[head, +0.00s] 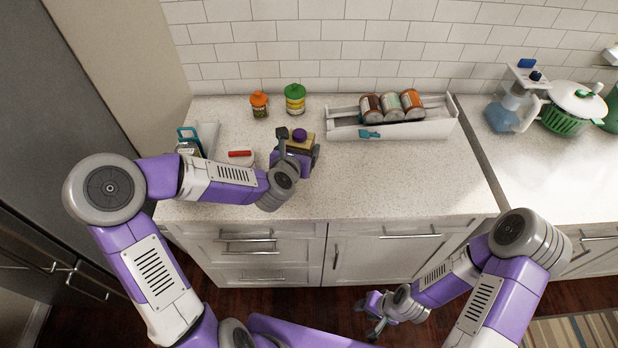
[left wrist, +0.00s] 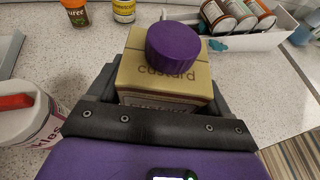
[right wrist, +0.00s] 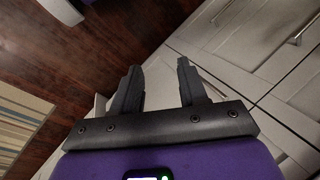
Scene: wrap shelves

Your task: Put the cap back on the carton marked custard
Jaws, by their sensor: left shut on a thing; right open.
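The carton marked custard (left wrist: 165,80) is a tan box, with its name readable in the left wrist view; it also shows in the head view (head: 300,144). A purple cap (left wrist: 173,45) sits on its top and shows in the head view too (head: 299,135). I cannot tell whether the cap is fully seated. My left gripper (head: 297,153) is shut on the carton, a finger on each side, over the counter; I cannot tell whether the carton's base touches it. My right gripper (head: 369,318) is open and empty, low in front of the cabinets; its spread fingers show in the right wrist view (right wrist: 157,82).
An orange-lidded jar (head: 259,105) and a green-lidded jar (head: 295,99) stand behind. A white tray (head: 390,132) with 3 cans is at the back right. A red-handled white container (left wrist: 25,122) stands left of the carton. The counter's front right (head: 410,185) is clear.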

